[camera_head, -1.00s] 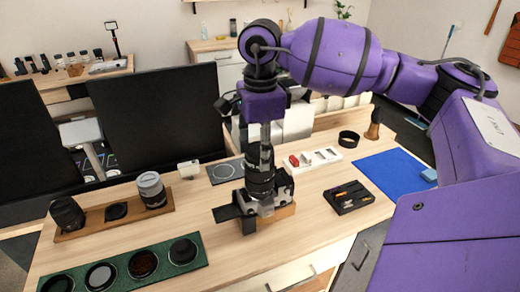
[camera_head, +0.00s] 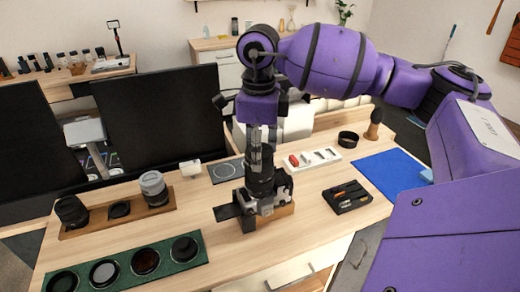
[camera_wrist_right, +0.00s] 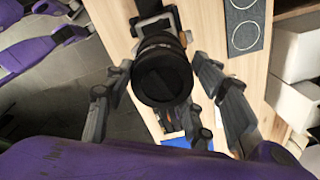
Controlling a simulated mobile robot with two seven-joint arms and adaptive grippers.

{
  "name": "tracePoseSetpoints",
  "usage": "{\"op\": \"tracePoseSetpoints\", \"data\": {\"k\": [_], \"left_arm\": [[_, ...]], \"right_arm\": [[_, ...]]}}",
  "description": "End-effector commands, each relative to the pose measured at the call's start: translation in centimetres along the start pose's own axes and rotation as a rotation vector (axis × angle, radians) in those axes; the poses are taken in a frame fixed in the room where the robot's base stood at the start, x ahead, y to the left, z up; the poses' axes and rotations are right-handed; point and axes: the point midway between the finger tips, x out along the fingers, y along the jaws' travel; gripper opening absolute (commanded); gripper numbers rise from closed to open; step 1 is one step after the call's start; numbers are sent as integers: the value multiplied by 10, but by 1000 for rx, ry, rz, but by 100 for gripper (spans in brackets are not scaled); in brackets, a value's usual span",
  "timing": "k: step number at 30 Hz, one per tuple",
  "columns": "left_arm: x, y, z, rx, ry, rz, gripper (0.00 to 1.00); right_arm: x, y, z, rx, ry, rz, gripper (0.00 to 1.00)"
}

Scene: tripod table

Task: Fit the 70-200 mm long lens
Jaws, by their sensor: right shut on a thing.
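A camera body (camera_head: 268,203) rests on a small wooden block near the table's front edge. A black lens (camera_head: 260,181) stands upright on it, front up. In the right wrist view the same lens (camera_wrist_right: 160,78) shows its dark round front. My right gripper (camera_head: 261,152) comes down from above and is shut on the black lens. In the right wrist view its fingers (camera_wrist_right: 163,70) lie on either side of the lens. The joint between lens and body is hard to make out. A pale grey lens (camera_head: 153,188) and a black lens (camera_head: 70,211) stand on a wooden rack. My left gripper is out of view.
The wooden rack (camera_head: 92,230) also holds a low black round piece (camera_head: 119,210). A green tray (camera_head: 100,262) with round filters lies in front. A black tool tray (camera_head: 347,196), a white box (camera_head: 313,158) and a blue mat (camera_head: 395,172) are to the right. Dark screens stand behind.

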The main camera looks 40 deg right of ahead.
Motion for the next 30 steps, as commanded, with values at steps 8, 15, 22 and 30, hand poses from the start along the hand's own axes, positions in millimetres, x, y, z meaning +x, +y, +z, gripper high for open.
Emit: {"op": "tracePoseSetpoints", "data": {"k": [8,15,22,30], "left_arm": [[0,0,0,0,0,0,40],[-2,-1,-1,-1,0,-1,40],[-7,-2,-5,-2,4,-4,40],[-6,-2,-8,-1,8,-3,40]], "right_arm": [[5,2,-1,-2,6,10,21],[6,3,-1,58,7,11,21],[6,3,0,222,10,11,21],[8,3,0,259,12,12,21]]}}
